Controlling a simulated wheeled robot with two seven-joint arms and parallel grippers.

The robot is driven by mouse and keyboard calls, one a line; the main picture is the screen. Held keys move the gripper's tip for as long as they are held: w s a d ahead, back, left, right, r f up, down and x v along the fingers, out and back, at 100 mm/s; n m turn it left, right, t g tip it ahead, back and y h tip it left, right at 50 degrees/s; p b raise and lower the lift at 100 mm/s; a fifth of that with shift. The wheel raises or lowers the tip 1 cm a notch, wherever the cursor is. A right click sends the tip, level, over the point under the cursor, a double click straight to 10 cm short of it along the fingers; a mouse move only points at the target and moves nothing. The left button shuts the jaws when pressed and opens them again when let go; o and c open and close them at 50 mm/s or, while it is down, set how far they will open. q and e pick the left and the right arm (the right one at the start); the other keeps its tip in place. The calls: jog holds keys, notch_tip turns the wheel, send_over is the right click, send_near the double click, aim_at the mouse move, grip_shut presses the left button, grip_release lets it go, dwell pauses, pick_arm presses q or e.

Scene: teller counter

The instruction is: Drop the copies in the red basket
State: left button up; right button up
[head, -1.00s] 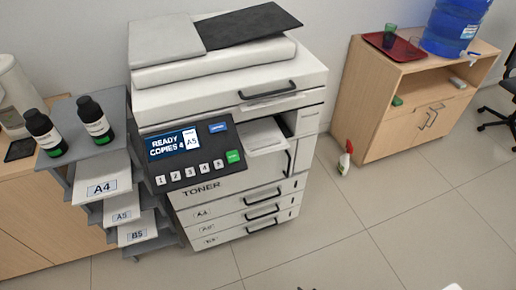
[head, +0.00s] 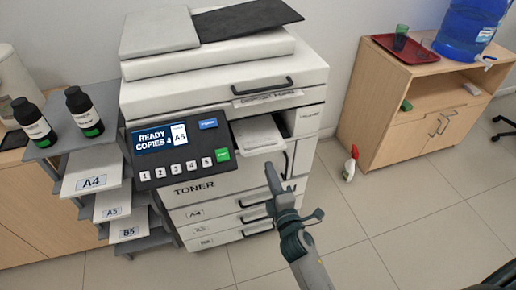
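The copies show as white paper (head: 262,138) in the output slot of the copier (head: 225,75), right of its control panel. How many sheets lie there I cannot tell. My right gripper (head: 272,172) is in front of the copier, below and just right of the paper, and appears apart from it. Its fingers are seen nearly edge-on, so their opening is unclear; no paper shows in them. My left gripper is out of view. No red basket is in view.
The panel screen (head: 159,138) reads READY, COPIES 4, A5. A paper rack (head: 88,147) with toner bottles (head: 84,112) stands left. A cabinet (head: 412,95) with a red tray (head: 385,41) and water jug (head: 470,25) stands right. A spray bottle (head: 350,164) is on open floor.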

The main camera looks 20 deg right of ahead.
aim_at(255, 136)
dwell(0.3)
